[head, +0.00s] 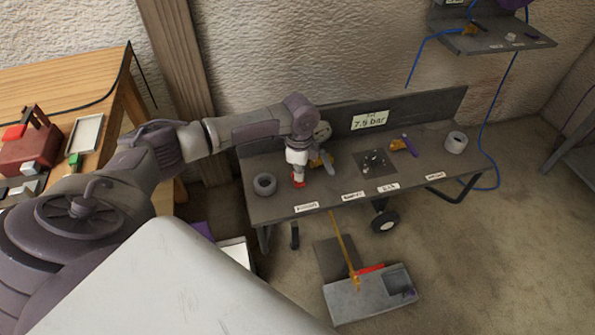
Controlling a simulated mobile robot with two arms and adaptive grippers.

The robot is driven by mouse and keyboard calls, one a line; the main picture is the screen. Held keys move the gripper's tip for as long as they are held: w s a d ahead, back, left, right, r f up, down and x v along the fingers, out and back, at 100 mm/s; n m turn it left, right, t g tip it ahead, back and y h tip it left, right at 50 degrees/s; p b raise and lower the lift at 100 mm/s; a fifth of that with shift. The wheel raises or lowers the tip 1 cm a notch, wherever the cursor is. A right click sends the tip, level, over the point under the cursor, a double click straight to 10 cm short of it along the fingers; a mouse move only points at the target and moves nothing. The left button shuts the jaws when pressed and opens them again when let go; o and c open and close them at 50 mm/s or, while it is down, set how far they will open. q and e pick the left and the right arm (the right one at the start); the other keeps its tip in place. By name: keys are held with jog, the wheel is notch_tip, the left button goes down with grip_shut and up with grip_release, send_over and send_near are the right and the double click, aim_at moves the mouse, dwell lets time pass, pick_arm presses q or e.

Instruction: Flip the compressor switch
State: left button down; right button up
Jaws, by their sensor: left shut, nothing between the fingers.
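My left arm reaches in from the left over a dark grey bench (335,190). My left gripper (298,177) points down over the left part of the bench top and is shut, with nothing seen held in it. A small red part (299,184), which looks like the switch, sits right at its fingertips, partly covered by them. I cannot tell whether they touch, or which way the switch is set. A round gauge (322,131) shows just behind the arm. My right gripper is not in view.
A sign (370,120) reading 7.5 bar stands on the bench's back panel. A grey ring (264,184) lies left of the gripper. An orange-and-purple tool (404,145) and a grey roll (456,142) lie to the right. A wooden table (60,85) stands at left.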

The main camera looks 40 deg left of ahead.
pick_arm(q)
jog(key=shift+f+b, duration=0.35)
jog(key=shift+f, duration=0.55)
jog(key=shift+r, duration=0.1)
dwell(0.3)
jog(key=shift+r+p, duration=0.85)
jog(key=shift+p, duration=0.3)
jog(key=shift+r+p, duration=0.6)
jog(key=shift+p, duration=0.05)
notch_tip(320, 180, up, 3)
jog(key=p, duration=0.3)
jog(key=shift+r+p, duration=0.55)
jog(key=shift+p, duration=0.35)
jog(key=shift+f, duration=0.1)
